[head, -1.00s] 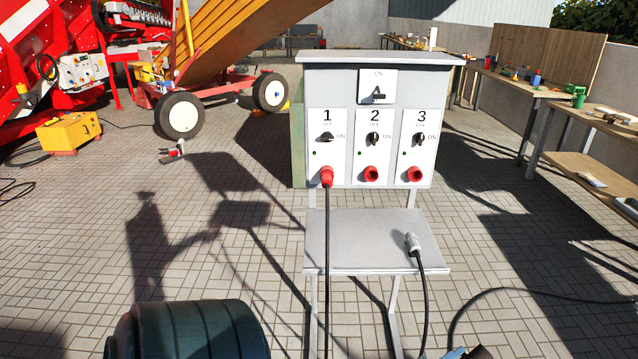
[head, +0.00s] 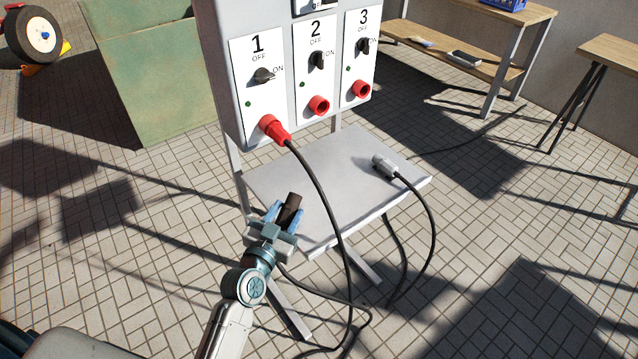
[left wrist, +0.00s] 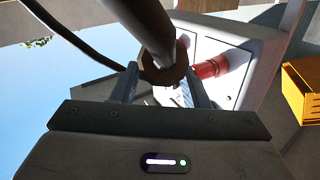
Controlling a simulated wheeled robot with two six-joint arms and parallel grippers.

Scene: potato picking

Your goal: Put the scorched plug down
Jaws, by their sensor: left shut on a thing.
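My left gripper (head: 281,216) is shut on a dark, blackened plug (head: 292,202). The plug points up and away, in front of the near left edge of the grey shelf (head: 310,165); I cannot tell whether it touches the shelf. In the left wrist view the plug (left wrist: 150,30) sits between the two fingers (left wrist: 160,90). A grey plug (head: 383,165) with a black cable lies on the right part of the shelf. A red plug (head: 272,130) sits in socket 1 of the panel. My right gripper is not in view.
The grey panel (head: 236,90) stands behind the shelf; red sockets 2 (head: 319,105) and 3 (head: 361,89) are empty. Black cables hang in front of the shelf. A green box (head: 150,85) stands at left. The shelf's middle is clear.

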